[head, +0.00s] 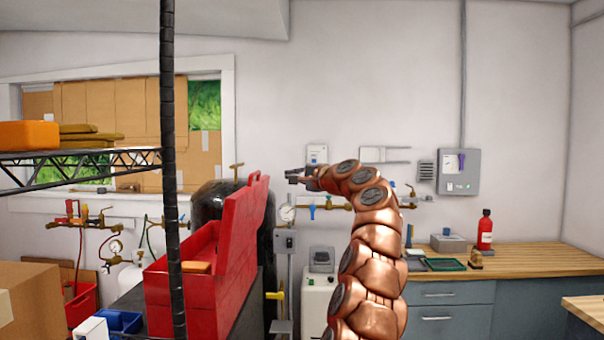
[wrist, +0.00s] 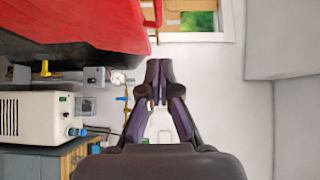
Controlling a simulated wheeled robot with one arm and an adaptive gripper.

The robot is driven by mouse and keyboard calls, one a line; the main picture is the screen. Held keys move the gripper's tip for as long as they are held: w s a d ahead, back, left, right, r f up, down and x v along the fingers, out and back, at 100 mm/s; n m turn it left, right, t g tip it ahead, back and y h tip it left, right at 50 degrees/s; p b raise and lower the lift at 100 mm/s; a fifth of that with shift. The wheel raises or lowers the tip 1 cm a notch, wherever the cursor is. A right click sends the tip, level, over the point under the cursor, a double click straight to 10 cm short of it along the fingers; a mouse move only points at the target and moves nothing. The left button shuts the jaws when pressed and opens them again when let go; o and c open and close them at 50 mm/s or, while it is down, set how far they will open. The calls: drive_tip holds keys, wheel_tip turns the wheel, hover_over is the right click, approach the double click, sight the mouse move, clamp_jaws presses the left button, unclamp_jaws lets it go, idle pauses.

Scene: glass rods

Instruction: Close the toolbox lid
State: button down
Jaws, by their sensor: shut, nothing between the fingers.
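The red toolbox (head: 186,295) stands on a dark surface left of the middle in the head view. Its lid (head: 243,235) is open and stands tilted up on the right side of the box. My gripper (head: 290,175) is to the right of the lid's upper end in the picture, apart from it. In the wrist view the gripper (wrist: 159,68) is shut with its fingertips together and nothing between them. Red surfaces of the toolbox (wrist: 90,22) fill the upper left of the wrist view.
A dark post (head: 170,120) crosses in front of the toolbox. A wire shelf (head: 80,158) with an orange box is at left. A black cylinder (head: 208,203) stands behind the lid. Below the gripper is a white machine (head: 318,300).

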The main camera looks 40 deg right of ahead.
sight(258, 173)
drive_tip(key=shift+w+a+f+p, duration=0.1)
drive_tip(key=shift+w+a+p, duration=0.6)
drive_tip(key=shift+w, duration=0.9)
drive_tip(key=shift+w+a+r+p, duration=0.1)
drive_tip(key=shift+w+a+p, duration=0.55)
drive_tip(key=shift+w, duration=0.9)
drive_tip(key=shift+w+a+f+p, duration=0.1)
drive_tip(key=shift+w+a+p, duration=0.35)
drive_tip(key=shift+w+p, duration=0.8)
drive_tip(key=shift+w+b, duration=0.35)
